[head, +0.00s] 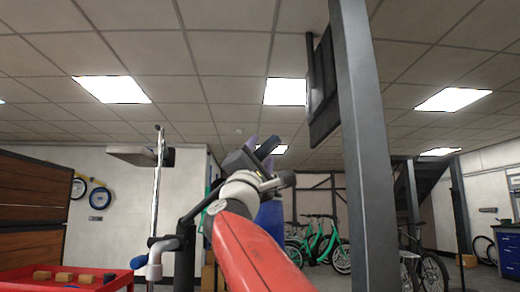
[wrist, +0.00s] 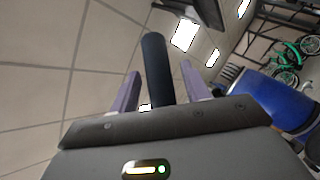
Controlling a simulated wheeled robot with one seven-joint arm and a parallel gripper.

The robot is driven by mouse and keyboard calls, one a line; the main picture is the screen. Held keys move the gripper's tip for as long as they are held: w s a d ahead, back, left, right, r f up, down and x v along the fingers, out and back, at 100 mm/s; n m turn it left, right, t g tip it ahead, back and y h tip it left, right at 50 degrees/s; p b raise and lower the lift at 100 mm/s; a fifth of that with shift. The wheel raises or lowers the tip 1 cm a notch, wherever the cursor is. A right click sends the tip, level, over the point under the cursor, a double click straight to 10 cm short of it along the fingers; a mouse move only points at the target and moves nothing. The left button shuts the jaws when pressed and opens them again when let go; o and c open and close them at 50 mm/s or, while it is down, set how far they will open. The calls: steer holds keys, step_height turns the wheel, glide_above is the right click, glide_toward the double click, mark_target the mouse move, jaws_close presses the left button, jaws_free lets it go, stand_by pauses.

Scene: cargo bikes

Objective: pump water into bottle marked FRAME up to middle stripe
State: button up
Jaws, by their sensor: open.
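No bottle marked FRAME, stripe or pump can be made out in either view.
A grey post (head: 365,150) rises just right of my arm. A red tray (head: 60,284) with several wooden blocks is at lower left. A silver pole stand (head: 157,190) is left of my arm. Green bikes (head: 320,245) stand behind, at right.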

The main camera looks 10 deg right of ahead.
jaws_close()
stand_by(0.3)
steer(key=shift+f, duration=0.1)
steer(key=shift+d+f+m+g+h+b, duration=0.35)
steer(key=shift+f+m+b, duration=0.1)
steer(key=shift+m, duration=0.15)
steer(key=d+f+m+g+h+b, duration=0.1)
steer(key=d+f+m+g+b, duration=0.1)
steer(key=f+m+g, duration=0.3)
steer(key=s+d+f+m+g+h+b, duration=0.1)
steer(key=d+f+m+g+b, duration=0.2)
steer(key=f, duration=0.7)
steer(key=shift+f+m+g+b, duration=0.3)
steer(key=shift+m+g+b, duration=0.95)
steer(key=shift+m, duration=1.05)
steer(key=shift+f, duration=0.1)
